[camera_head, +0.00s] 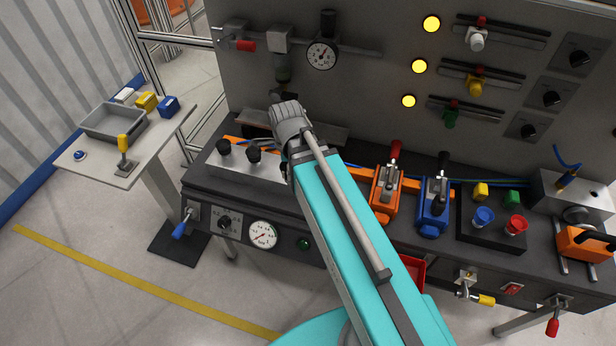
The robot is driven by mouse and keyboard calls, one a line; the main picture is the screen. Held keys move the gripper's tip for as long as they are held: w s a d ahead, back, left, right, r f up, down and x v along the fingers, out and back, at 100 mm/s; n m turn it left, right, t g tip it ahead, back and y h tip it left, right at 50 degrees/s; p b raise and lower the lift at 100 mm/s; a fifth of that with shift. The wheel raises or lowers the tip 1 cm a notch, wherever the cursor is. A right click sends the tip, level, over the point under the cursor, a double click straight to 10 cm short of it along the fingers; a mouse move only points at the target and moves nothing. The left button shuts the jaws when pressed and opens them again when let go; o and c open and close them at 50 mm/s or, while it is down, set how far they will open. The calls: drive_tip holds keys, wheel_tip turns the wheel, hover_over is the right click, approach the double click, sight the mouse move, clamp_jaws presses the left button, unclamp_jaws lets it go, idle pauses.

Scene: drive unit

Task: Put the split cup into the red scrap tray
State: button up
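A blue cup (483,217) and a red cup (516,226) stand on a black plate (490,238) at the right of the bench. At this size I cannot tell which cup, if either, is split. A red tray (417,268), probably the scrap tray, shows in part at the bench's front edge. My teal arm covers its left side, and its inside is mostly hidden. My arm reaches up across the middle of the view to a grey joint over the back of the bench. The fingers of my gripper do not show.
Orange (387,194) and blue (433,206) clamps stand left of the cups. An orange vise-like unit (583,243) is at the right. A side table with a grey bin (113,122) stands at the left, with open floor before it.

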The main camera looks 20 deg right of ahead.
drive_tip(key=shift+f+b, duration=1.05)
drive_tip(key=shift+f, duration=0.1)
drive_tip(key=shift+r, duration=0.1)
